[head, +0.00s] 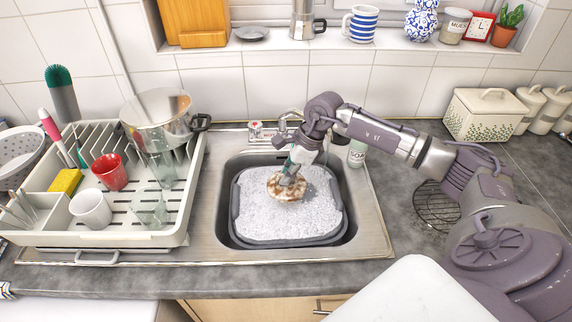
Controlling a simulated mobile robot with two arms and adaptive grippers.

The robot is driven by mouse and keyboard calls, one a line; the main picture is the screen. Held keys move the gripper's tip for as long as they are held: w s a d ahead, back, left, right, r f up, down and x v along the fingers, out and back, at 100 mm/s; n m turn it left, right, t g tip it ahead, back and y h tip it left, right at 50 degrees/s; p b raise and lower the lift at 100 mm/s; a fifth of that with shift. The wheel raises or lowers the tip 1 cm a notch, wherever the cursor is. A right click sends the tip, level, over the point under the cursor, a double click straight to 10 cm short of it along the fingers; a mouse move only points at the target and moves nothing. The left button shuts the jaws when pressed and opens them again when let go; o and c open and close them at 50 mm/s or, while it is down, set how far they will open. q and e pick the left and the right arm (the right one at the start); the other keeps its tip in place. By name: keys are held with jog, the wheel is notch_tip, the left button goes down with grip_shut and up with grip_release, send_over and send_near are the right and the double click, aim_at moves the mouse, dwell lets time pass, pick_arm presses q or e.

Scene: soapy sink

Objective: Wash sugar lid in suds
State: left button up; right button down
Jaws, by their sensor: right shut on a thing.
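The sugar lid appears as a small round beige and brown piece (281,193) in the head view, at the surface of the white suds (275,222). The suds fill a grey basin (237,210) set in the steel sink. My right gripper (290,179) points down over the suds and is shut on the lid, covering part of its top. I cannot tell how deep the lid's underside sits in the foam. My left gripper is not in view.
A dish rack (120,234) with a pot (160,118), a red mug (110,172), a white mug (91,209) and glasses stands left of the sink. A soap bottle (357,153) and tap (288,117) are behind the basin. A round wire rack (432,204) lies right.

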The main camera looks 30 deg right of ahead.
aim_at(286, 188)
jog(key=shift+s+a+f+b, duration=0.4)
jog(key=shift+s+f+b, duration=0.05)
jog(key=shift+s+f, duration=0.2)
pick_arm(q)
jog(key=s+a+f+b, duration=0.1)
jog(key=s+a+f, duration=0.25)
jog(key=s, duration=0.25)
pick_arm(e)
notch_tip(286, 188, down, 2)
jog(key=shift+w+f, duration=0.1)
jog(key=shift+f, duration=0.05)
notch_tip(286, 188, down, 14)
jog(key=b, duration=1.1)
jog(key=shift+w+d+f, duration=0.1)
jog(key=shift+w+d, duration=0.05)
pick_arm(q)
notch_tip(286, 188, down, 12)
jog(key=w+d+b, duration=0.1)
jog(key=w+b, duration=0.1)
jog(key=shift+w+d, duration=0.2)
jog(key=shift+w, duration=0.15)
pick_arm(e)
jog(key=shift+f, duration=0.95)
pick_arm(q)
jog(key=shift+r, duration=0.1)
pick_arm(e)
jog(key=shift+d, duration=0.1)
